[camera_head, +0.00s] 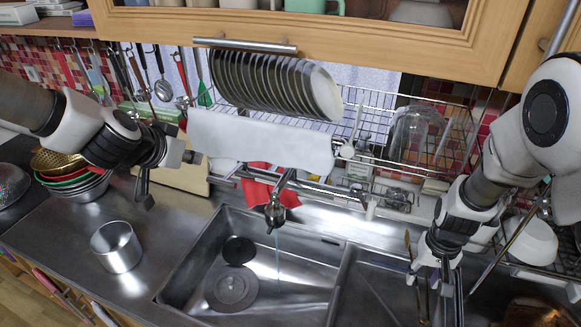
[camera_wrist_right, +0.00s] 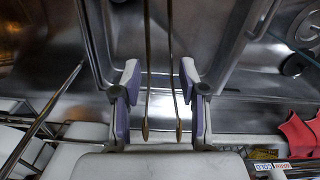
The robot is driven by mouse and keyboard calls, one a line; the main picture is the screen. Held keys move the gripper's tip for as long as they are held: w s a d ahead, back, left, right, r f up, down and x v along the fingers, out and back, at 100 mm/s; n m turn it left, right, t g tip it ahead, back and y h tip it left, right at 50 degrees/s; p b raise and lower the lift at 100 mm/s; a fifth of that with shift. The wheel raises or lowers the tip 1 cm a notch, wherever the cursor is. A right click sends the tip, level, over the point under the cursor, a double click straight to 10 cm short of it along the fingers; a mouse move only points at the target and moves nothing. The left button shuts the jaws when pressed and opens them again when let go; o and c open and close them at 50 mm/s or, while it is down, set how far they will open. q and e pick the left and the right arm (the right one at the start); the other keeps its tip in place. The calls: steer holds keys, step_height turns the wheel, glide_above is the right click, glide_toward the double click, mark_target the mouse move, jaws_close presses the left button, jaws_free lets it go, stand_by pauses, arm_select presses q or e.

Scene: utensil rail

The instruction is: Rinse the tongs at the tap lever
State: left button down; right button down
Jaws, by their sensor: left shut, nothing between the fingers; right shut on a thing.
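The tongs show in the right wrist view (camera_wrist_right: 163,90) as two thin brownish arms with small rounded ends, between the fingers of my right gripper (camera_wrist_right: 160,95). In the head view my right gripper (camera_head: 438,290) points down over the right part of the sink, and a thin brownish tong arm (camera_head: 408,245) shows beside it. The tap (camera_head: 275,208) stands behind the left basin, left of and apart from the tongs. A thin bluish stream (camera_head: 277,255) runs down from its spout. I cannot make out the lever clearly. My left gripper (camera_head: 146,198) is shut and empty above the counter.
The sink basin (camera_head: 190,272) holds dark round discs. A metal cup (camera_head: 117,246) stands on the counter left of it. Stacked bowls (camera_head: 85,185) stand further left. A plate rack and a white cloth (camera_head: 262,140) hang above the tap. A red cloth (camera_head: 258,188) lies behind it.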

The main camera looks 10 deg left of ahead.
arm_select(q)
steer(key=b, duration=0.7)
glide_above(219, 182)
step_height(219, 182, down, 8)
steer(key=shift+s+a+f+p, duration=0.1)
steer(key=shift+s+f+p, duration=0.15)
steer(key=shift+f, duration=0.4)
steer(key=shift+s+a+f+p, duration=0.1)
steer(key=shift+s+f+p, duration=0.15)
steer(key=shift+f, duration=0.35)
steer(key=shift+d, duration=0.1)
steer(key=shift+f+b, duration=0.3)
steer(key=shift+s+f+b, duration=0.1)
steer(key=shift+f+b, duration=0.25)
steer(key=shift+f, duration=0.15)
steer(key=shift+s+f, duration=0.1)
